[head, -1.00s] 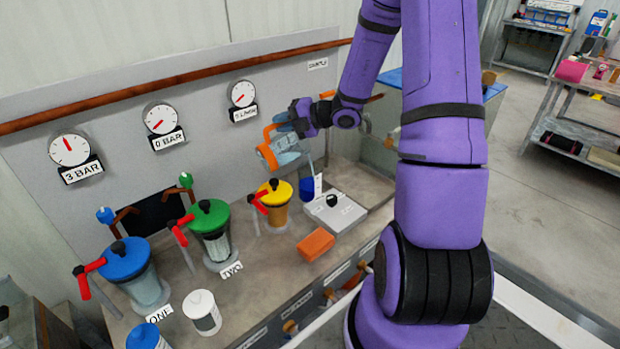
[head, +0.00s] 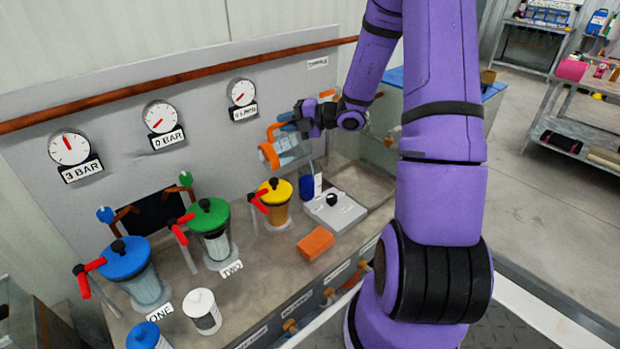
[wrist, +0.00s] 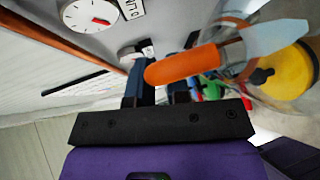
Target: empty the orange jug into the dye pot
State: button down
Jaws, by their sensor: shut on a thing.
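The orange jug (head: 289,150) is a clear vessel with an orange rim and an orange handle. It is tipped over on its side in the air above the back of the bench, its rim towards the left. My gripper (head: 300,119) is shut on its handle. In the wrist view the orange handle (wrist: 185,65) sits at the fingers of my gripper (wrist: 157,90). A small dark blue pot (head: 306,187) stands on the bench below and right of the jug, next to a white label. I cannot tell for certain that it is the dye pot. Its inside is hidden, and the jug's contents are unclear.
A yellow-lidded pump (head: 275,190) stands just below the jug, with green-lidded (head: 209,217) and blue-lidded (head: 124,258) pumps further left. A grey box (head: 335,211) with a black knob and an orange block (head: 316,243) lie nearby. Gauges line the back panel.

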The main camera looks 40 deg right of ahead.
jog(key=shift+d+f, duration=0.1)
jog(key=shift+d, duration=0.25)
jog(key=shift+a, duration=0.1)
